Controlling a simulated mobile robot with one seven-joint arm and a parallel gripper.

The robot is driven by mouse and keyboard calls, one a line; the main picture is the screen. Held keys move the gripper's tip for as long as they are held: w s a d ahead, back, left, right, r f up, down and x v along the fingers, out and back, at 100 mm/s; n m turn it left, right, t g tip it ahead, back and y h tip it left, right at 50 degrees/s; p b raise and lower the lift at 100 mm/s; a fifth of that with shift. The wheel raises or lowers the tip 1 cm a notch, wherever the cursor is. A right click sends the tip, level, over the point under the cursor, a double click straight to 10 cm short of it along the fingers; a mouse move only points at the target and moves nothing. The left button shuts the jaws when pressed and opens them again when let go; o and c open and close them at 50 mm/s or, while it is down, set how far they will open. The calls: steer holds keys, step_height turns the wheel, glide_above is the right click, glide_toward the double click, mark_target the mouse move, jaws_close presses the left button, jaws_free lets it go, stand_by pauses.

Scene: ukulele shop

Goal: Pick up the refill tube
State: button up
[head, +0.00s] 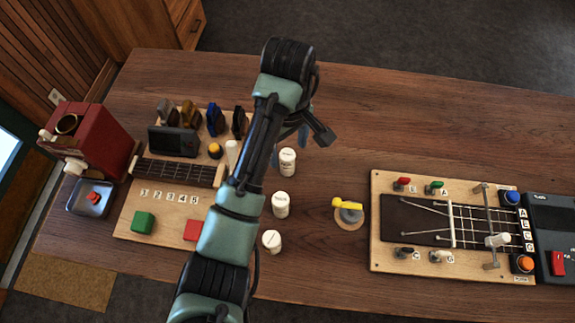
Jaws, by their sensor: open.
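Several white cylinders stand on the wooden table, and I cannot tell for sure which is the refill tube. Three capped, marked white tubes stand in a loose column right of my arm: the far tube (288,162), the middle tube (281,204) and the near tube (272,241). Another white cylinder (232,153) is partly hidden behind my arm, at the left board's edge. My gripper (302,143) is open, near and above the far tube in the picture. It is partly hidden by my arm, and its height is hard to judge. Nothing shows between its fingers.
A red dispenser (97,140) and a metal tray (91,197) stand at the left. The left board (125,218) holds a fretboard, picks and coloured blocks. A yellow-topped knob (349,211) sits right of the tubes. A stringed board (440,262) fills the right.

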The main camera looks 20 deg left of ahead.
mark_target(287, 154)
steer(key=shift+w+a+f+p, duration=0.15)
steer(key=shift+f+p, duration=0.25)
steer(key=shift+f, duration=1.2)
steer(key=shift+w+a+f+p, duration=0.15)
steer(key=shift+f+p, duration=0.2)
steer(key=shift+f, duration=1.2)
steer(key=shift+c, duration=0.2)
jaws_close()
